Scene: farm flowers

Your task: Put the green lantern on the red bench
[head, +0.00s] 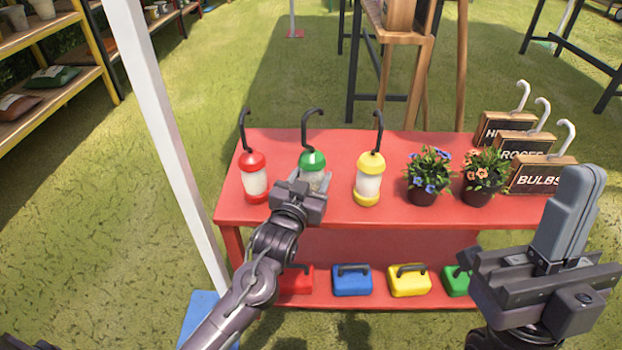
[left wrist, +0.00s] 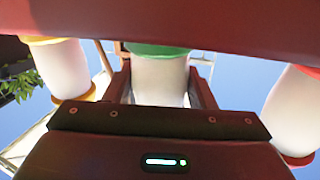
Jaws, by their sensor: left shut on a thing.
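The green lantern (head: 313,162) has a green cap, a pale glass body and a black hook. It is upright in the row at the middle of the red bench (head: 390,212). My left gripper (head: 316,182) is shut on its glass body from the front and hides its lower part in the head view. In the left wrist view, the pale body of the green lantern (left wrist: 160,78) is between the fingers. I cannot tell whether its base touches the bench. My right gripper (head: 572,215) is at the right front, apart from the bench things; its finger opening is not clear.
A red lantern (head: 253,182) and a yellow lantern (head: 370,185) stand close on either side. Two flower pots (head: 422,192) and several hooked signs (head: 540,178) stand to the right. Coloured boxes (head: 352,282) fill the lower shelf. A white post (head: 165,120) rises at the left.

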